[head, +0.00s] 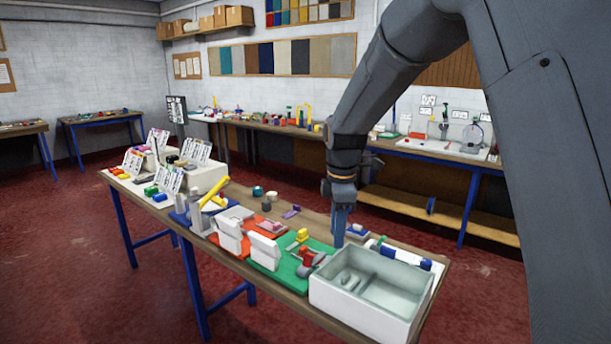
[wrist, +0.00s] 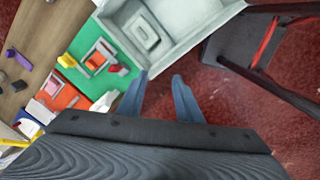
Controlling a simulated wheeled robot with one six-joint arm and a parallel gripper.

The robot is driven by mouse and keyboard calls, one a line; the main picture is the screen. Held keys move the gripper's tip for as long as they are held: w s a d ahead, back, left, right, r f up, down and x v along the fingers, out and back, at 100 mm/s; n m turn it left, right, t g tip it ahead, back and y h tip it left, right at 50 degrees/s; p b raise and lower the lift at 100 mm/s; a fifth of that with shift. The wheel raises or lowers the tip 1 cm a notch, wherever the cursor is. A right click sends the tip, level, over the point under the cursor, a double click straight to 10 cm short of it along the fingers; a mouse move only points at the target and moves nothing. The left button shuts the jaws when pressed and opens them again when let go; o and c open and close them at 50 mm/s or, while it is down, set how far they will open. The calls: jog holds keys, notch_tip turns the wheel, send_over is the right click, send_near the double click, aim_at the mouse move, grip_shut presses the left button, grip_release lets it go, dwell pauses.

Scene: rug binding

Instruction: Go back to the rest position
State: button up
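My gripper (head: 340,226) points down over the workbench (head: 333,224) in the head view, close to the far left corner of a white open bin. In the wrist view my gripper (wrist: 160,82) shows two blue fingers spread apart with nothing between them. Red floor shows between and beyond the fingertips. No object is held. Most of the arm shows on the right of the head view, bent downward from a raised elbow.
The white bin (head: 330,302) stands at the bench's near right end. A green mat (head: 287,276) and a red mat (head: 230,243) with small parts lie left of it. White card holders and a yellow bar (head: 214,193) stand farther left. A dark frame (wrist: 245,50) is beside the bin.

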jog(key=s+d+f+m+t, duration=0.1)
jog(key=s+d+f+m, duration=0.1)
jog(key=s+d+m, duration=0.35)
jog(key=s+d+f+m, duration=0.1)
jog(key=s+d+m, duration=0.1)
jog(key=s+m, duration=0.6)
jog(key=s+d+f+m+t, duration=0.1)
jog(key=s+d+f+m, duration=0.1)
jog(key=s+d+m, duration=0.45)
jog(key=s+a+f+n+g+b, duration=0.1)
jog(key=s+a+f+g+b, duration=0.1)
jog(key=f+b, duration=0.8)
notch_tip(320, 180, down, 2)
jog(key=shift+s+a, duration=0.2)
jog(key=shift+s, duration=0.3)
